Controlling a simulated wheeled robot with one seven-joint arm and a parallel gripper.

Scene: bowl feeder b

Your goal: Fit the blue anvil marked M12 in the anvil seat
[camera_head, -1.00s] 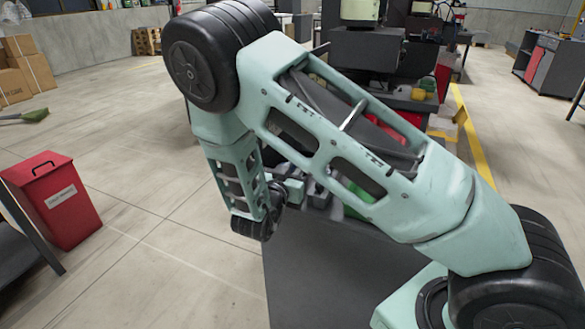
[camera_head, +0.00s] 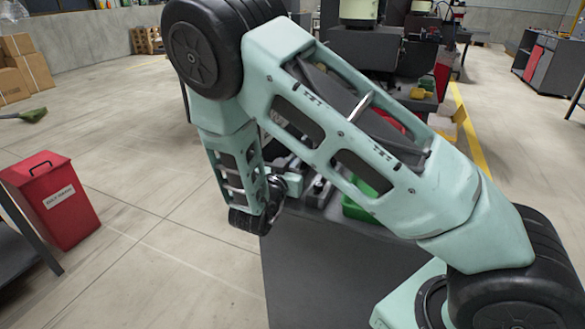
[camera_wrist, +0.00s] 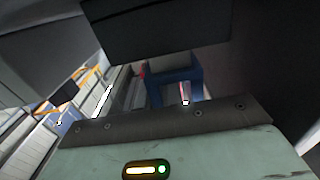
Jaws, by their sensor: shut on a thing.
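In the wrist view, a blue piece (camera_wrist: 182,75) shows just beyond the dark front edge of my gripper's body. My gripper (camera_wrist: 175,86) is shut on this blue piece, which looks like the blue anvil. The view is dim and no M12 marking can be read. A dark block covers the upper part of that view. In the head view, only part of my pale green gripper (camera_head: 292,184) shows, low over the grey bench beside my forearm. The blue anvil is hidden there, and I cannot make out the anvil seat in either view.
A grey bench (camera_head: 320,265) stands below my arm, with a green bin (camera_head: 366,196) on it, partly behind the arm. A red lidded bin (camera_head: 62,205) stands on the floor at left. Dark machines (camera_head: 367,52) stand behind. The floor at left is mostly clear.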

